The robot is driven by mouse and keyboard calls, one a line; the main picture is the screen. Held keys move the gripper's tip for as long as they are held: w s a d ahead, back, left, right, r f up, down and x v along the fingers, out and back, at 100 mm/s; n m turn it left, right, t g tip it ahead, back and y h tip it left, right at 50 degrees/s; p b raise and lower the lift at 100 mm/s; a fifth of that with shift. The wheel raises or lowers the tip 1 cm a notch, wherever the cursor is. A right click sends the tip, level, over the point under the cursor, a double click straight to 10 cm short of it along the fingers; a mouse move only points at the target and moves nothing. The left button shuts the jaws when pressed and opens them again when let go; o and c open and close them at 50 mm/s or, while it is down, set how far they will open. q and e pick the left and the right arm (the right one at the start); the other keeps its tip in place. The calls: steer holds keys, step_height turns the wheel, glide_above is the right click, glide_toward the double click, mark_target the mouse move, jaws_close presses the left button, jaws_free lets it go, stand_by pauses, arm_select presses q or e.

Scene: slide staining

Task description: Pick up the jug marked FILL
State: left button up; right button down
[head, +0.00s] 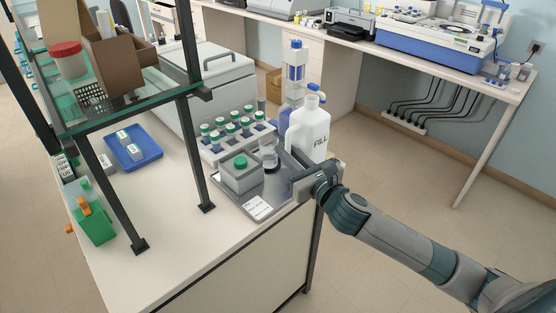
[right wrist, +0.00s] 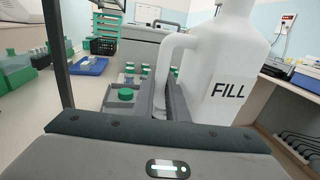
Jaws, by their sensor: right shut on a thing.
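The white jug marked FILL (head: 308,132) stands upright at the right end of the bench, at the back of the grey metal tray (head: 272,201). In the right wrist view the jug (right wrist: 225,75) fills the right side, with its handle towards the fingers. My right gripper (head: 303,180) reaches in from the right at the jug's lower front. In the right wrist view my right gripper (right wrist: 168,98) is shut on the jug's handle. Whether the jug's base touches the tray is hidden by the gripper. My left gripper is not in view.
A grey box with a green knob (head: 240,173) and a small glass beaker (head: 269,157) sit left of the jug. A shelf post (head: 196,150) stands further left.

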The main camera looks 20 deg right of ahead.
mark_target(299, 144)
steer(key=shift+s+d+r+b, duration=0.15)
steer(key=shift+d+r, duration=0.35)
steer(key=shift+d, duration=0.25)
steer(key=shift+s+d+r+b, duration=0.1)
steer(key=shift+d+r+b, duration=0.05)
steer(key=shift+d+r, duration=0.45)
steer(key=shift+d, duration=0.15)
